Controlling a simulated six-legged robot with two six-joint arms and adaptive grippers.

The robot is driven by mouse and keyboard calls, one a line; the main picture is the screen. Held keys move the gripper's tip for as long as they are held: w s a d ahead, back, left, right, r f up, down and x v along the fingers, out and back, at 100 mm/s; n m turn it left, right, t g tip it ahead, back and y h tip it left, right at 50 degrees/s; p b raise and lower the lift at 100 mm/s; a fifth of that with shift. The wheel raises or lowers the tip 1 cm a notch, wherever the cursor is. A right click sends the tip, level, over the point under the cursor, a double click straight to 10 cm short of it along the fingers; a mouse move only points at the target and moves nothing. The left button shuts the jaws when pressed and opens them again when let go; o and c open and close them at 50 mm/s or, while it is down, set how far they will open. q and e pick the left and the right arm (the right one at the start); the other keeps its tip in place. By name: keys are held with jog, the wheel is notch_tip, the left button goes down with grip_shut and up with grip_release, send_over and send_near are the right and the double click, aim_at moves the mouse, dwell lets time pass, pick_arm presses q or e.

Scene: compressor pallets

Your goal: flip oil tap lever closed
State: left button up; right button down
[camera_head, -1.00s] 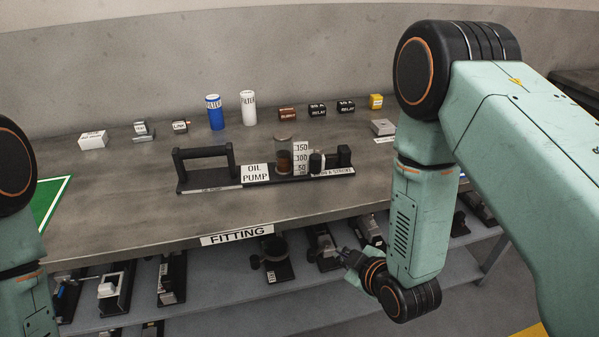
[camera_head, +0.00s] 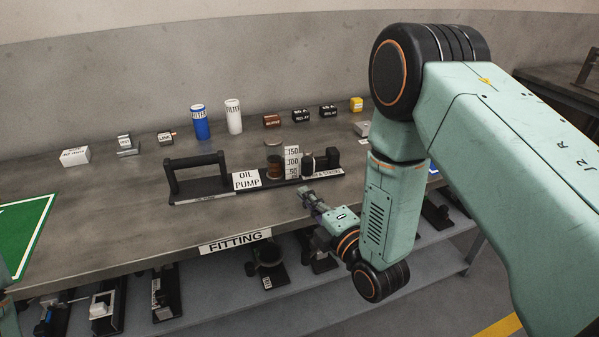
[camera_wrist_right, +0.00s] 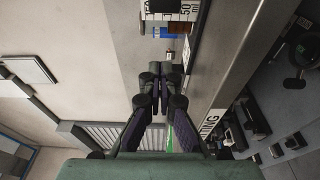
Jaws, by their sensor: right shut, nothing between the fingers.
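The oil pump unit (camera_head: 246,181) stands on the bench, with a black handle frame at its left. A clear cylinder with brown oil (camera_head: 274,166) stands beside a white scale (camera_head: 292,162) marked 50 to 150. I cannot make out the tap lever. My right gripper (camera_head: 304,194) is shut and empty at the bench's front edge, just in front of the pump's right half and apart from it. My left gripper is out of view.
A blue filter (camera_head: 200,122), a white filter (camera_head: 233,117) and several small labelled boxes stand along the back. A lower shelf (camera_head: 240,301) holds several black units.

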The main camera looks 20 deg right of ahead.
aim_at(303, 172)
jog(key=shift+a, duration=0.15)
jog(key=shift+w, duration=0.1)
jog(key=b+x, duration=0.1)
jog(key=x, duration=0.8)
jog(key=shift+w, duration=0.15)
jog(key=shift+w+d, duration=0.2)
jog(key=shift+d, duration=0.75)
jog(key=shift+s+d, duration=0.2)
jog(key=shift+d, duration=0.8)
jog(key=shift+d, duration=0.1)
jog(key=shift+s+d+n+y, duration=0.1)
jog(key=shift+d+n+y, duration=0.1)
jog(key=shift+n+y, duration=0.25)
